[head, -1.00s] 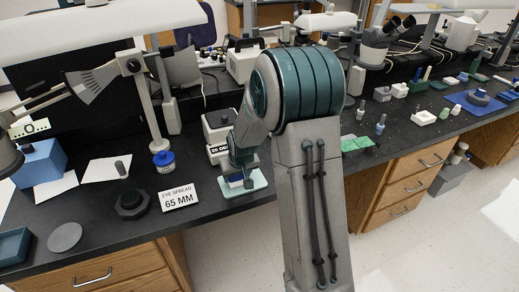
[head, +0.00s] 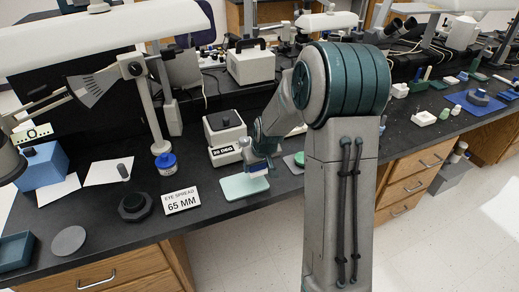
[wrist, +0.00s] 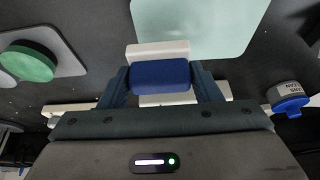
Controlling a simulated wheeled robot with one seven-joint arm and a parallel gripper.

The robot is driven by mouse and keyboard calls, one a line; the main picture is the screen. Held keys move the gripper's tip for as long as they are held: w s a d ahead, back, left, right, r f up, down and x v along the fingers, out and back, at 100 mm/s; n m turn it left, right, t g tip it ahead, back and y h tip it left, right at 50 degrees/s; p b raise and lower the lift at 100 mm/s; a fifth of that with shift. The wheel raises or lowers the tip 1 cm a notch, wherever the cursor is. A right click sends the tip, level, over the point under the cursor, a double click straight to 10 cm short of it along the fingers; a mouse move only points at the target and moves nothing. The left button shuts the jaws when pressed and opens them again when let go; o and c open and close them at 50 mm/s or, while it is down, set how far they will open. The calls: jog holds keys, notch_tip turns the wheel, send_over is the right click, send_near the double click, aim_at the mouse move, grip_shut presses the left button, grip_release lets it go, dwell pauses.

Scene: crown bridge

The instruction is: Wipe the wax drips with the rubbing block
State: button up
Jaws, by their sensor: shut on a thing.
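My gripper (head: 261,159) is shut on the rubbing block (wrist: 160,75), which has a blue grip and a white base. In the wrist view the blue part sits between both fingers, and the white base sticks out beyond it. In the head view the block is at the back right edge of a pale green pad (head: 238,188). I cannot tell whether the block touches the pad. The pad also shows in the wrist view (wrist: 205,25). No wax drips can be made out on its visible surface; part is hidden by block and gripper.
The "65 MM" sign (head: 181,201) and a dark round piece (head: 134,206) are to the left. A green disc on a grey plate (wrist: 28,64) and a blue-capped jar (wrist: 287,98) are nearby.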

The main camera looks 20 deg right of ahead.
jog(key=shift+r+p, duration=1.3)
jog(key=shift+r, duration=1.1)
